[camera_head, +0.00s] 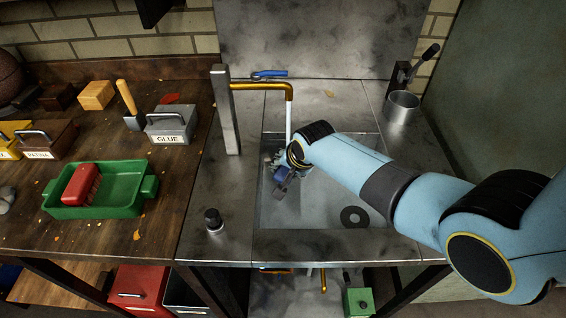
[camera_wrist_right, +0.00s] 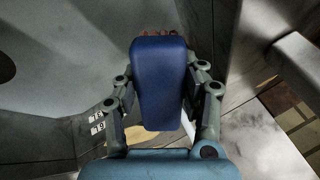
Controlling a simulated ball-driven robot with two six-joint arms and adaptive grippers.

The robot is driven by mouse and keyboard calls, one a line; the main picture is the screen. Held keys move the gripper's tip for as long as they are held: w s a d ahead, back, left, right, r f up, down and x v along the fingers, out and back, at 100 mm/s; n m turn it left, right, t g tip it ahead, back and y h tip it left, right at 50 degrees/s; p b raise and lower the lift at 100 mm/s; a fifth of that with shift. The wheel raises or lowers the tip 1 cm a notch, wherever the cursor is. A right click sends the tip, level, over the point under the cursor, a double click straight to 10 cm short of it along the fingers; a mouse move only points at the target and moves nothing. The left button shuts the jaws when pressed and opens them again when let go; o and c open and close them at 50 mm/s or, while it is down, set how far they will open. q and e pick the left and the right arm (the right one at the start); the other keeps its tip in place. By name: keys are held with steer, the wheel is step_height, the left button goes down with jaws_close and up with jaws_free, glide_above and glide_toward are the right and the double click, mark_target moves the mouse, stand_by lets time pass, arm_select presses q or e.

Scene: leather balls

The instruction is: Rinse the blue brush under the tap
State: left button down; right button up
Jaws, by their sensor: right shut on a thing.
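The blue brush (camera_wrist_right: 158,85) is between the fingers of my right gripper (camera_wrist_right: 160,100), which is shut on it. Reddish-brown material shows at the brush's far end in the right wrist view. In the head view, my right gripper (camera_head: 280,180) is low in the sink (camera_head: 325,210), at its left side, and the brush is mostly hidden by the wrist. The brass tap (camera_head: 262,86) has a blue lever (camera_head: 269,74). A pale stream of water (camera_head: 288,118) falls from its spout toward my right wrist. Whether the water meets the brush is hidden. My left gripper is not in view.
A green tray (camera_head: 110,208) holding a red brush (camera_head: 82,184) is on the wooden bench at left. A GLUE box (camera_head: 171,125) stands behind it. A metal post (camera_head: 226,110) rises left of the sink. A metal cup (camera_head: 402,107) is at the back right.

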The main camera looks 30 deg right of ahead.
steer(key=s+p, duration=0.4)
steer(key=s, duration=0.3)
steer(key=shift+s+a, duration=0.15)
steer(key=shift+a, duration=0.1)
steer(key=shift+r, duration=0.1)
stand_by(1.1)
steer(key=s+r, duration=0.4)
steer(key=s, duration=0.1)
steer(key=shift+a+p, duration=0.15)
steer(key=shift+p, duration=0.2)
stand_by(0.6)
